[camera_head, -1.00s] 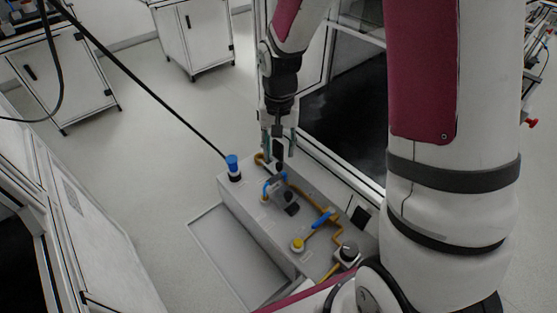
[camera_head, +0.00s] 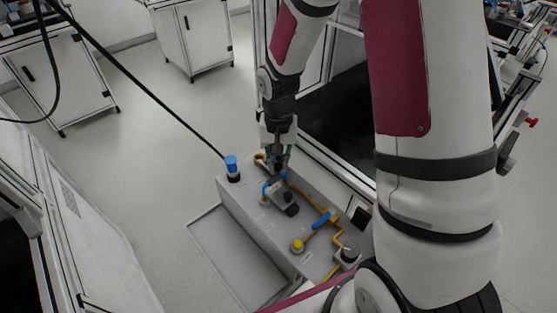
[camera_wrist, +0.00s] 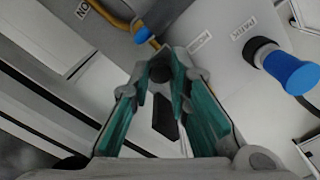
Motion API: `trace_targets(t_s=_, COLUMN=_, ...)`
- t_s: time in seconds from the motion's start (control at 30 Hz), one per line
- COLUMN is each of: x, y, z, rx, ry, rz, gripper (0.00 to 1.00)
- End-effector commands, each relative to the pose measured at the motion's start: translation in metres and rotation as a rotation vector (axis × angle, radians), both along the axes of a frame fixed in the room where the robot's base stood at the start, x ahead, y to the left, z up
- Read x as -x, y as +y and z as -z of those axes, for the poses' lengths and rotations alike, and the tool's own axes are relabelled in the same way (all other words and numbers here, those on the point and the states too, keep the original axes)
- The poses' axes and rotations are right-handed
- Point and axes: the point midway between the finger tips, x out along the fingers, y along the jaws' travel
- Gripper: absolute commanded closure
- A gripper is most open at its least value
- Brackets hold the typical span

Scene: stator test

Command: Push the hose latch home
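A black hose (camera_head: 150,92) runs down to a blue-topped black fitting (camera_head: 232,168) on the grey bench unit (camera_head: 232,197). The fitting's blue cylinder and dark collar show at the right of the wrist view (camera_wrist: 288,70). I cannot tell for certain which part is the latch. A grey and black block with a blue curved part (camera_head: 280,193) sits on the unit just below my gripper (camera_head: 277,166). In the wrist view my gripper's teal-padded fingers (camera_wrist: 162,66) stand apart, and a dark round shape shows between the tips. Contact cannot be made out.
A yellow pipe with a blue handle (camera_head: 322,219), a yellow button (camera_head: 297,246) and a black-topped knob (camera_head: 347,255) stand on the unit's near part. A glazed cabinet (camera_head: 345,115) rises behind it. Open floor (camera_head: 150,180) lies left.

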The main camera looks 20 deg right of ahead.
Motion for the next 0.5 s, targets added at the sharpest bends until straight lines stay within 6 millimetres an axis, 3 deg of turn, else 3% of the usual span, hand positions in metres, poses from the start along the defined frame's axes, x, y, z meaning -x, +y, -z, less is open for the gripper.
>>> trace_targets(t_s=0.17, x=-0.004, y=0.002, z=0.0, rx=0.0, ry=-0.001, rz=-0.001, gripper=1.0)
trace_targets(t_s=0.4, x=-0.032, y=0.011, z=0.001, rx=0.0, ry=-0.001, rz=0.0, gripper=1.0)
trace_targets(t_s=0.5, x=-0.033, y=0.011, z=0.0, rx=0.0, ry=-0.001, rz=0.001, gripper=1.0)
